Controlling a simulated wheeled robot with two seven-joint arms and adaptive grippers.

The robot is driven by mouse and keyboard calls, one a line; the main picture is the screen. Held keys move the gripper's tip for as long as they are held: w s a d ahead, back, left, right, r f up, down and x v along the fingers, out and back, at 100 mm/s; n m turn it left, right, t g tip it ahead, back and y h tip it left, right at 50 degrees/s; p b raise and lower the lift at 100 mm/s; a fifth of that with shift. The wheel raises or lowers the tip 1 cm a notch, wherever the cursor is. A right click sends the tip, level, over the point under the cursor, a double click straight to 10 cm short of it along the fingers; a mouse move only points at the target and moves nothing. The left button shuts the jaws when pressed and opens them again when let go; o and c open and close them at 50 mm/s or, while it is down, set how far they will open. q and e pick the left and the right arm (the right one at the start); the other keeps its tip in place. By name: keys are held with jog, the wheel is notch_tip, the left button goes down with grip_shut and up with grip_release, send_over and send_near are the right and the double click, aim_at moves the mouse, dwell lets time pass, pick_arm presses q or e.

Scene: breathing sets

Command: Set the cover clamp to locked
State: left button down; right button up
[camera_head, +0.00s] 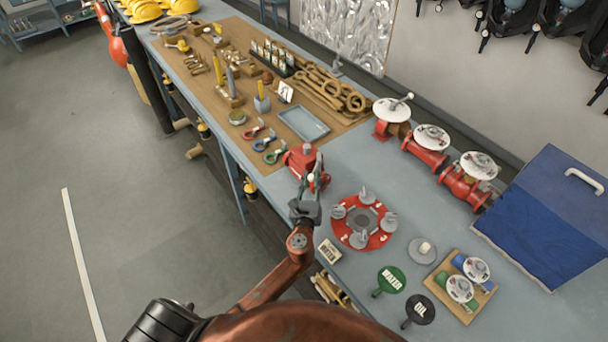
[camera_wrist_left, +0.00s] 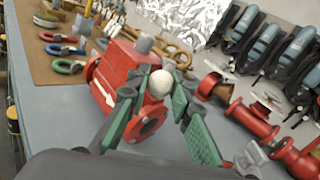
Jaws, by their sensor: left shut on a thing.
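A red flanged body (camera_head: 299,159) with a grey cap on top stands on the blue-grey bench. It also shows in the wrist view (camera_wrist_left: 109,75). A cream ball knob (camera_wrist_left: 161,83) sits at its near side; I take it to be the cover clamp's handle, though its lever is mostly hidden. My left gripper (camera_head: 312,182) is at this knob, with its green-padded fingers on either side and shut on it. Whether the clamp stands locked or unlocked I cannot tell. My right gripper is not in view.
A red disc (camera_head: 343,233) with several grey knobs lies close to the right of my gripper. Red valves (camera_head: 425,153) line the back. A blue case (camera_head: 545,225) is at the right. Tools cover a brown board (camera_head: 215,80). Green and black signs lie near the front edge.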

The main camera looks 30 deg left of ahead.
pick_arm(q)
jog(key=shift+w+d+n+g+y+b, duration=0.2)
jog(key=shift+d+n+g+y, duration=0.4)
jog(key=shift+y, duration=0.3)
jog(key=shift+w+d+n+g+y+b, duration=0.2)
jog(key=shift+d+n+g+y, duration=0.25)
jog(key=shift+n+y, duration=0.4)
jog(key=shift+w+d+n+g+y+b, duration=0.1)
jog(key=shift+d+n+g+y+b, duration=0.1)
jog(key=shift+d+n+g+y, duration=0.55)
jog(key=shift+a+y, duration=0.15)
jog(key=shift+y, duration=0.25)
jog(key=shift+r, duration=0.1)
jog(key=c, duration=1.7)
grip_release()
jog(key=shift+a, duration=0.1)
notch_tip(320, 180, up, 10)
jog(key=shift+f, duration=0.1)
jog(key=shift+c, duration=0.2)
